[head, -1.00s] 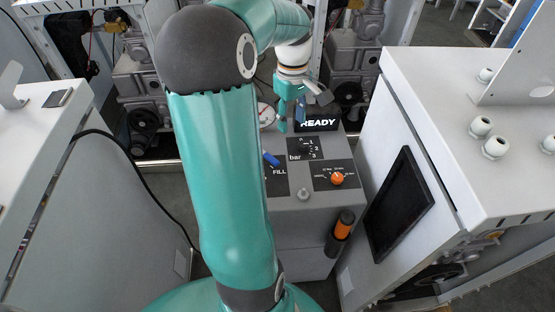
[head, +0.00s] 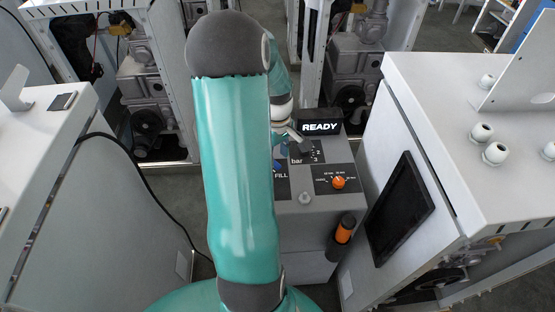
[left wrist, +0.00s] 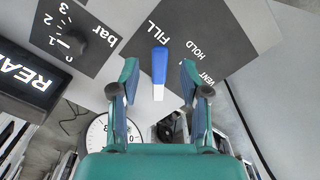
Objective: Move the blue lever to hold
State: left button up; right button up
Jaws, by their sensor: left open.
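The blue lever (left wrist: 159,68) shows in the left wrist view on a dark plate, its blue end pointing to the FILL label (left wrist: 152,30). The HOLD label (left wrist: 195,50) and the VENT label (left wrist: 207,78) are to the right of it there. My left gripper (left wrist: 159,75) is open, with one finger on each side of the lever in the picture. Gaps show on both sides; the depth between fingertips and lever is hard to tell. In the head view my left arm hides most of the gripper and lever. My right gripper is not in view.
The grey dispenser panel carries a READY display (head: 320,128), a black bar knob (head: 303,149) and an orange knob (head: 339,182). A round gauge (left wrist: 108,135) is near the left finger in the wrist view. A white cabinet (head: 400,130) with a dark screen stands to the right.

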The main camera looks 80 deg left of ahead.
aim_at(277, 165)
pick_arm(q)
jog(key=shift+f, duration=1.6)
grip_shut()
